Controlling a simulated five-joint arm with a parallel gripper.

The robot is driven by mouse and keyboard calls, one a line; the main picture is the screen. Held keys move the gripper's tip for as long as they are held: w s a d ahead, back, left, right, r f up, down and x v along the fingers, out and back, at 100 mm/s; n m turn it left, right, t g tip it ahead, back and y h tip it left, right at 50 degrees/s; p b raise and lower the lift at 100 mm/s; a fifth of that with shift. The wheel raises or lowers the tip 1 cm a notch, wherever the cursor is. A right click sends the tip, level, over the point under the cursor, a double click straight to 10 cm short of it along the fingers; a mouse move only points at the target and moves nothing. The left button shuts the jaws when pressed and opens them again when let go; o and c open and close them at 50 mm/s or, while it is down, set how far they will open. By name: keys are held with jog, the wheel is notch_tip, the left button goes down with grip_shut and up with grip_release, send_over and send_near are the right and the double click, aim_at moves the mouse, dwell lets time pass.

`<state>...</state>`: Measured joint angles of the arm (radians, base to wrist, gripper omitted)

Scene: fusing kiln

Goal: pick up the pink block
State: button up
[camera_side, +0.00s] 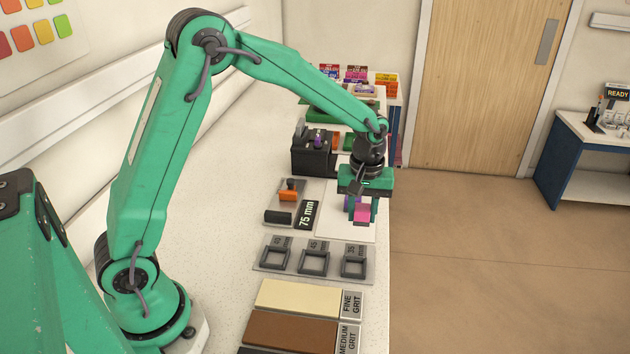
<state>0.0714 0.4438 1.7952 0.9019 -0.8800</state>
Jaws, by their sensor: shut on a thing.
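The pink block (361,216) is between the fingers of my gripper (360,207), near the right edge of the bench. The gripper points down and is shut on the block. A white sheet (334,222) lies under and around it. I cannot tell whether the block touches the sheet or hangs just above it.
A dark holder (312,158) stands behind and left. An orange-and-black tool (289,190) lies left, near a 75 mm label (306,214). Square frames (313,262) and grit stones (296,298) lie in front. The left bench surface (215,220) is clear.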

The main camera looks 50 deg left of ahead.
aim_at(365, 211)
jog(key=shift+s+d+r, duration=0.45)
jog(key=shift+d+r, duration=0.1)
jog(key=shift+d, duration=0.3)
jog(key=shift+s+d+r, duration=0.4)
jog(key=shift+d+r, duration=0.15)
jog(key=shift+d, duration=0.25)
jog(key=shift+o, duration=1.1)
jog(key=shift+c, duration=0.5)
jog(key=shift+w+a, duration=0.1)
jog(key=shift+a, duration=0.45)
jog(key=s+a+f, duration=0.1)
jog(key=s+a, duration=0.1)
jog(key=a, duration=1)
jog(key=s+a+f, duration=0.1)
jog(key=s+a, duration=0.2)
jog(key=a, duration=1)
jog(key=shift+s+f, duration=0.2)
jog(key=shift+f, duration=0.1)
